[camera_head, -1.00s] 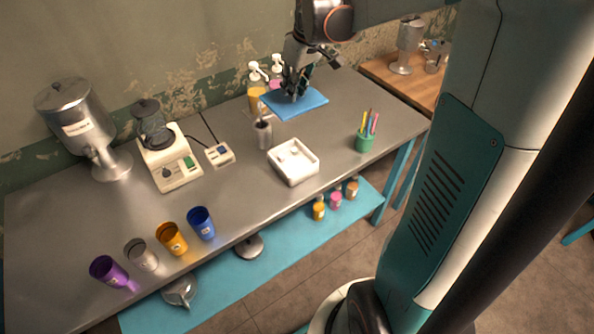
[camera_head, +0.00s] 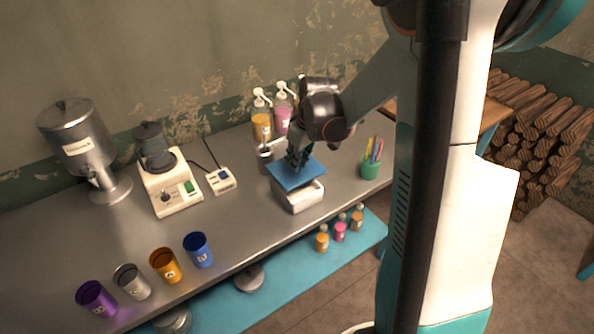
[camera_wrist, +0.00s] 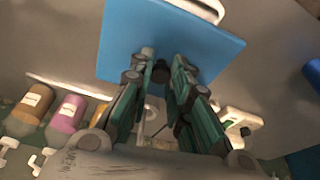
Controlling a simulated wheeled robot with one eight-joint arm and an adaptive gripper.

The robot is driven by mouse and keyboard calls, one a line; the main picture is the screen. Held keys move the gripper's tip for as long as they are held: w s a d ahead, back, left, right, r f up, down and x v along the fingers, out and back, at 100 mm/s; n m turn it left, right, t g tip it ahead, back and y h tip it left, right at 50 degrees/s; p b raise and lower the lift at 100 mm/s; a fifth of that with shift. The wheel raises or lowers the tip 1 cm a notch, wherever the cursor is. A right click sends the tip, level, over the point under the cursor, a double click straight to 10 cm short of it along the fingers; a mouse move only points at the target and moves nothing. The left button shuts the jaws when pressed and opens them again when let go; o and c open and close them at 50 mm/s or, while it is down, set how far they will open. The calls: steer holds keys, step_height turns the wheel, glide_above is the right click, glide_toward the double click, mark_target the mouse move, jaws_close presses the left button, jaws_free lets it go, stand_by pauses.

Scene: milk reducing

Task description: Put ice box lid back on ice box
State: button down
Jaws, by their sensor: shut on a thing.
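The ice box (camera_head: 303,201) is a white open-topped box near the front edge of the grey table. The ice box lid (camera_head: 287,181) is a flat blue square, directly over the box's back part in the head view. The box's front wall and part of its rim show beneath it. I cannot tell whether lid and box touch. My gripper (camera_head: 297,160) is shut on the lid's dark central knob from above. The wrist view shows my gripper (camera_wrist: 160,75) with both fingers at the knob and the blue lid (camera_wrist: 120,45) beyond. A white box edge (camera_wrist: 200,8) shows past the lid.
A grey holder (camera_head: 265,160) and pump bottles (camera_head: 262,120) stand behind left. A blender (camera_head: 165,180), a metal dispenser (camera_head: 85,150) and several cups (camera_head: 166,266) are farther left.

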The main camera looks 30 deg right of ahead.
mark_target(305, 174)
steer(key=shift+f+b, duration=0.55)
steer(key=shift+f, duration=1.35)
steer(key=shift+f+b, duration=0.4)
steer(key=shift+f, duration=0.05)
steer(key=shift+f, duration=0.1)
steer(key=c, duration=1.5)
jaws_free()
steer(key=shift+r+p, duration=0.45)
steer(key=shift+r, duration=0.15)
steer(key=p+v, duration=0.3)
steer(key=v, duration=0.9)
